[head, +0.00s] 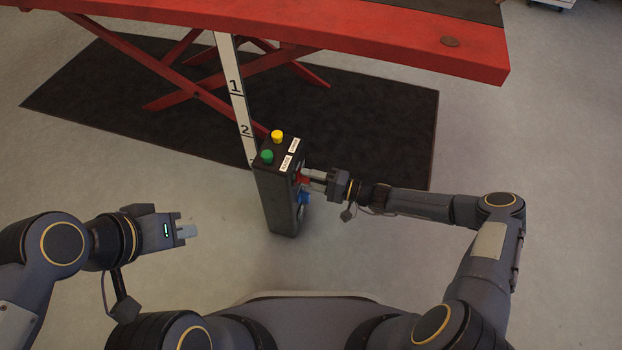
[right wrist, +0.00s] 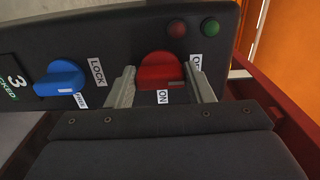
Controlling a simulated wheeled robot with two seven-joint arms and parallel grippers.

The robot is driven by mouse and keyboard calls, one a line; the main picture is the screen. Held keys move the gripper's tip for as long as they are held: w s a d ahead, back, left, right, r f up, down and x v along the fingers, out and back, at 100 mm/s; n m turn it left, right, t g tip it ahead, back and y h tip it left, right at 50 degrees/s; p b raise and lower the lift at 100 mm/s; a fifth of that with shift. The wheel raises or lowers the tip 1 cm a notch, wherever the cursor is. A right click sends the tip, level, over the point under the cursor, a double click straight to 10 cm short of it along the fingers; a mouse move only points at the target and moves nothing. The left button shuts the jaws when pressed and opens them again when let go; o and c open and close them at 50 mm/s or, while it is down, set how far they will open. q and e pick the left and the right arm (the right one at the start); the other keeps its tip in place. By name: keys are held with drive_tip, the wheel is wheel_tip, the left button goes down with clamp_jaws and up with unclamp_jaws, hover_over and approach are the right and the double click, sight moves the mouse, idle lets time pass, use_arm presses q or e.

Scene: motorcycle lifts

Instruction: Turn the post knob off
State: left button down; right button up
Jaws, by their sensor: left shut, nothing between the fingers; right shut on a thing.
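The black control post (head: 279,200) stands upright in front of the red lift. The red post knob (right wrist: 158,70) is on its side face, with an ON label (right wrist: 163,97) below it and a partly hidden OFF label (right wrist: 196,63) at its right. The knob's pale mark points down and slightly right, near ON. My right gripper (head: 309,179) is shut on the red knob, one finger on each side of it in the right wrist view. My left gripper (head: 187,231) is shut and empty, apart from the post at its left.
A blue knob (right wrist: 60,78) with LOCK and FREE labels sits beside the red one. Red and green lights (right wrist: 194,28) are above. Green (head: 267,156) and yellow (head: 277,136) buttons top the post. The red lift platform (head: 400,45) is behind; floor at left is clear.

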drive_tip(key=shift+f, duration=0.1)
drive_tip(key=o, duration=1)
drive_tip(key=p+v, duration=0.2)
drive_tip(key=v, duration=0.6)
